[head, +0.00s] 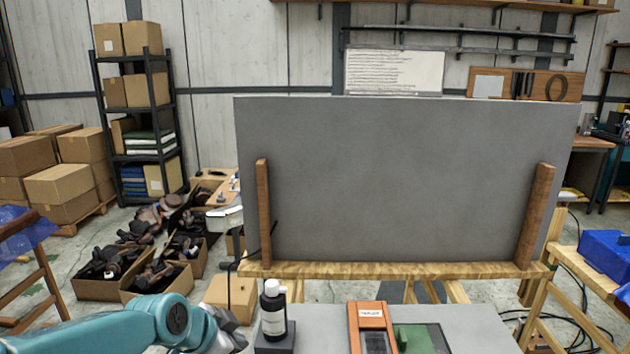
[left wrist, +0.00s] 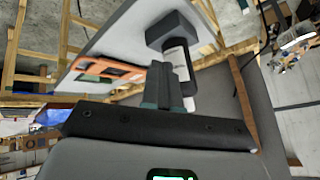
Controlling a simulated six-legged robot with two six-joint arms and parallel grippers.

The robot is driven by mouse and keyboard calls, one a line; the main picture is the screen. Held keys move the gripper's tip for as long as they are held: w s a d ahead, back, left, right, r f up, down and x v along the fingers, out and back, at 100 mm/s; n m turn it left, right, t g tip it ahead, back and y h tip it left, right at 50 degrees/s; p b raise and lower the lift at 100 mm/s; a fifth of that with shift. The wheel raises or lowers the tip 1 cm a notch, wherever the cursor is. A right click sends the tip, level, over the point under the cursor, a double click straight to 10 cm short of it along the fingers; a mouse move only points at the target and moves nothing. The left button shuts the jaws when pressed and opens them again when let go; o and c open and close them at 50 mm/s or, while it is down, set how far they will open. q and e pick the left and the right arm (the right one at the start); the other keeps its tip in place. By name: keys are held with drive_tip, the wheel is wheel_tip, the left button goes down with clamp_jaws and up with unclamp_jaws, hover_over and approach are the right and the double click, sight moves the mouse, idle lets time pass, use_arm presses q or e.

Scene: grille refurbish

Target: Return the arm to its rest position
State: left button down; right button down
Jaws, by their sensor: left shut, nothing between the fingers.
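My left arm comes in at the lower left of the head view, teal, with its grey left gripper (head: 226,330) low beside the grey table, left of the bottle. In the left wrist view the fingers of the left gripper (left wrist: 168,88) are closed together with nothing between them. The bottle also shows in the left wrist view (left wrist: 180,62), just beyond the fingertips; contact cannot be told. My right gripper is in neither view.
An orange frame (head: 371,318) and a green piece (head: 413,338) lie on the grey tabletop (head: 465,320). Behind stands a large grey panel (head: 400,180) on a wooden easel (head: 400,270). Boxes of dark parts (head: 155,280) fill the floor at left. A blue bin (head: 604,250) is at right.

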use_arm(q)
drive_tip(key=s+d+f+n+g, duration=0.1)
drive_tip(key=s+f+n, duration=0.1)
drive_tip(key=f, duration=0.6)
drive_tip(key=s+f+n+g, duration=0.1)
drive_tip(key=s+f+n, duration=0.15)
drive_tip(key=f, duration=0.45)
drive_tip(key=s+d+f+n+g, duration=0.2)
drive_tip(key=s+f+n, duration=0.6)
drive_tip(key=s+f, duration=1.1)
drive_tip(key=s+g, duration=0.2)
drive_tip(key=s, duration=0.2)
drive_tip(key=shift+n, duration=0.35)
